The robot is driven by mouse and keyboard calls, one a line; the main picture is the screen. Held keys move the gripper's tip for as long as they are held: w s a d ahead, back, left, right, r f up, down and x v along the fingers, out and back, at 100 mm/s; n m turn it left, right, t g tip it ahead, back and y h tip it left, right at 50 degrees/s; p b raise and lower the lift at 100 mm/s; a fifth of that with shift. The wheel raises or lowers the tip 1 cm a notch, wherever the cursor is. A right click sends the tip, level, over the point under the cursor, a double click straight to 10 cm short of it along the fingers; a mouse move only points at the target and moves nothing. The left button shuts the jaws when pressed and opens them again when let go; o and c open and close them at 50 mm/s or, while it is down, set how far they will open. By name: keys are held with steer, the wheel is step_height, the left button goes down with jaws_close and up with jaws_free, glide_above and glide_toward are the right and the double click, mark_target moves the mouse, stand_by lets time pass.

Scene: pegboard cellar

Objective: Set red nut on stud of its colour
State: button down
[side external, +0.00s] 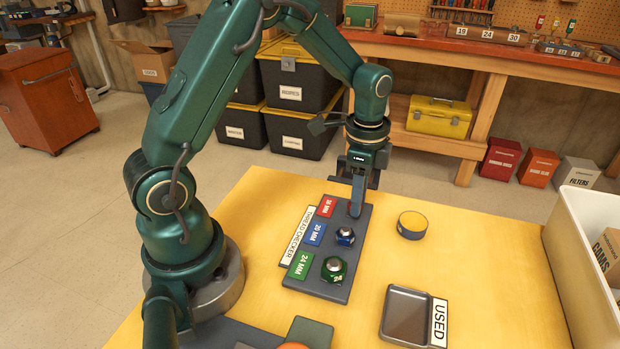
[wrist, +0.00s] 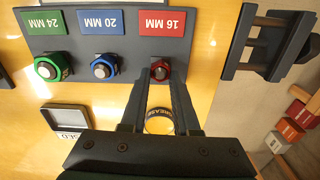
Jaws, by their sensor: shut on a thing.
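The dark thread checker board (side external: 325,285) lies on the yellow table, with red 16 MM, blue 20 MM and green 24 MM labels. My gripper (side external: 355,208) points down at the board's far end, beside the red label (side external: 328,206). In the wrist view its fingers are closed on the small red nut (wrist: 160,63), and a grey round stud end shows in the nut's middle. How low the nut sits is hard to tell; in the side view my fingers hide it. The blue nut (side external: 345,236) and green nut (side external: 334,268) are around studs beside their own labels.
A yellow-topped grease tin (side external: 412,225) stands right of the board. A grey tray (side external: 405,316) marked USED lies nearer the front. A white bin (side external: 585,245) is at the right edge. The table between tin and bin is clear.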

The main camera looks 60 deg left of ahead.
steer(key=shift+f, duration=0.2)
stand_by(0.4)
steer(key=shift+c, duration=0.9)
jaws_free()
steer(key=shift+r, duration=4.05)
